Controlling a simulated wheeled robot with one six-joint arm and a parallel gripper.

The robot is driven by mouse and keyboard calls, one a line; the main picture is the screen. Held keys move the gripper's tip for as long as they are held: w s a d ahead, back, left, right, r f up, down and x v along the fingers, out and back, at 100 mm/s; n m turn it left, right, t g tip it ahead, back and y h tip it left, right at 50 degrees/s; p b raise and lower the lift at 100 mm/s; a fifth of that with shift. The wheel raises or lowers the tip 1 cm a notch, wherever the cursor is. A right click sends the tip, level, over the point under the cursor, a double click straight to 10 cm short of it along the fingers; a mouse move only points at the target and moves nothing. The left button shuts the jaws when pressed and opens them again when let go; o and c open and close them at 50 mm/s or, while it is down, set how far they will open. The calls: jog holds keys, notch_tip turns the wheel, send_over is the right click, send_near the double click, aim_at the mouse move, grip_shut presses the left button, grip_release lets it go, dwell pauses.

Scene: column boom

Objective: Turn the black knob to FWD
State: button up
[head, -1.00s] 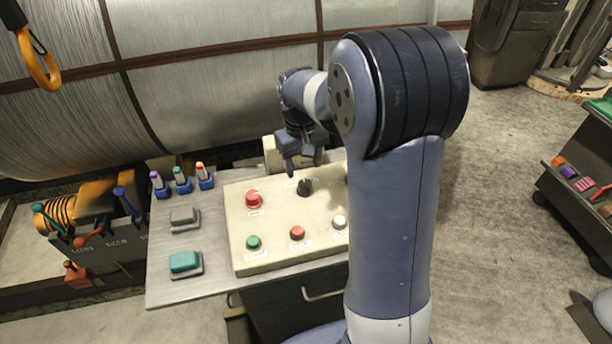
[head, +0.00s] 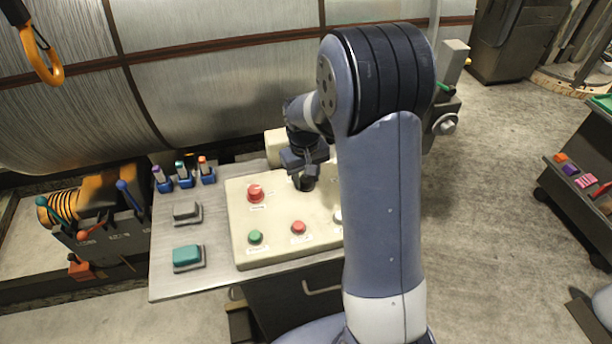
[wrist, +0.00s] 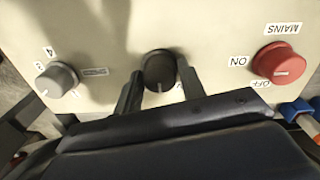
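The black knob (wrist: 159,68) sits on the cream control panel (wrist: 215,55). In the wrist view its pale pointer line points down, toward my gripper body. My gripper (wrist: 160,78) is open, with one finger on each side of the knob and a small gap showing on both sides. In the head view my gripper (head: 304,178) is low over the panel, and its fingers largely hide the knob. The knob's labels are mostly hidden by my fingers; only part of a letter shows beside the right finger.
A red MAINS knob (wrist: 278,64) with ON and OFF labels and a grey numbered knob (wrist: 57,79) flank the black knob. Green (head: 256,237) and red (head: 298,227) buttons lie on the panel's near side. A large ribbed drum (head: 220,90) stands behind.

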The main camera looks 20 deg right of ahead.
jog(key=c, duration=0.6)
jog(key=shift+o, duration=0.2)
jog(key=shift+m, duration=0.3)
jog(key=m+b, duration=0.1)
jog(key=m, duration=0.2)
jog(key=shift+w+m, duration=0.1)
jog(key=shift+m, duration=0.2)
jog(key=shift+m+b, duration=0.4)
jog(key=shift+m, duration=1.9)
jog(key=o, duration=1)
jog(key=shift+c, duration=0.2)
